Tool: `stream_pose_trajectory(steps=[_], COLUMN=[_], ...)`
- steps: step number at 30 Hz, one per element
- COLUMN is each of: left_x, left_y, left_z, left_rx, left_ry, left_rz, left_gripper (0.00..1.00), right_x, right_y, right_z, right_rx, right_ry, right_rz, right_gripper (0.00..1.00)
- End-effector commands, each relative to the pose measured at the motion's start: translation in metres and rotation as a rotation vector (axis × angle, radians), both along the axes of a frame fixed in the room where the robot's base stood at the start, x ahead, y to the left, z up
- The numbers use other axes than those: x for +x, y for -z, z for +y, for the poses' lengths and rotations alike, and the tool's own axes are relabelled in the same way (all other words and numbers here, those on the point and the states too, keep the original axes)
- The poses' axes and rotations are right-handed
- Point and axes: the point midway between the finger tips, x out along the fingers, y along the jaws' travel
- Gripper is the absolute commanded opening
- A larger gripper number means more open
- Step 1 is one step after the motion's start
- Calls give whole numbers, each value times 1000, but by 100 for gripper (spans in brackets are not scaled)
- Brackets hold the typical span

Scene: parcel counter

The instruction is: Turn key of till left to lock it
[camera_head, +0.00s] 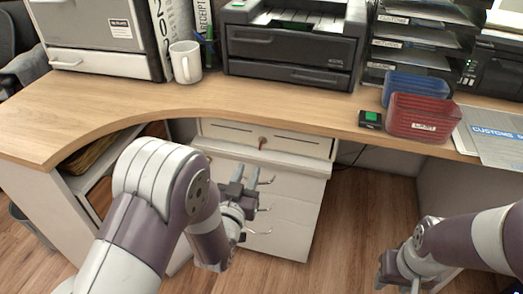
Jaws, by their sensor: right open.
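The till (305,145) is a white drawer front under the counter's edge, and it looks shut. A small brownish key (262,142) sits at the middle of its front; its exact turn is too small to tell. My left gripper (246,174) is below and a little left of the key, apart from it. Its two fingers point up with a gap between them, and nothing is held. My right gripper (396,286) is low at the right, near the bottom edge, far from the till. It is open and appears empty.
A white drawer cabinet (290,213) with metal handles stands below the till. The wooden counter (130,103) carries a white mug (186,62), a black printer (291,45), a red box (421,118), a blue box (412,86) and a small green-topped device (370,119).

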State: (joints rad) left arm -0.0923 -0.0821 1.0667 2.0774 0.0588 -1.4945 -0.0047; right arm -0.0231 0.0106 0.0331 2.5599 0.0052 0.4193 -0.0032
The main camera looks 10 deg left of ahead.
Motion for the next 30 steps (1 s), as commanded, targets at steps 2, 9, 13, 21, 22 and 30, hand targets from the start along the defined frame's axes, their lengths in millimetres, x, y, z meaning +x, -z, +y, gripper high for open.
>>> stream_pose_trajectory(steps=[2,9,13,21,22,30], left_x=[20,78,95,102,102,101], left_y=[5,5,3,1,1,1], left_z=[0,-3,-3,-4,-4,-4], left_rx=[0,0,0,0,0,0], left_ry=[-1,0,1,1,1,0], left_rz=[-3,0,1,3,3,3], left_gripper=[30,30,30,30,30,0], right_x=[0,0,0,0,0,0], right_y=[11,29,33,33,33,33], right_z=[0,0,0,0,0,0], right_rx=[0,0,0,0,0,0], right_ry=[0,0,0,0,0,0], right_rz=[1,1,1,0,0,0], right_gripper=[43,43,43,43,43,43])
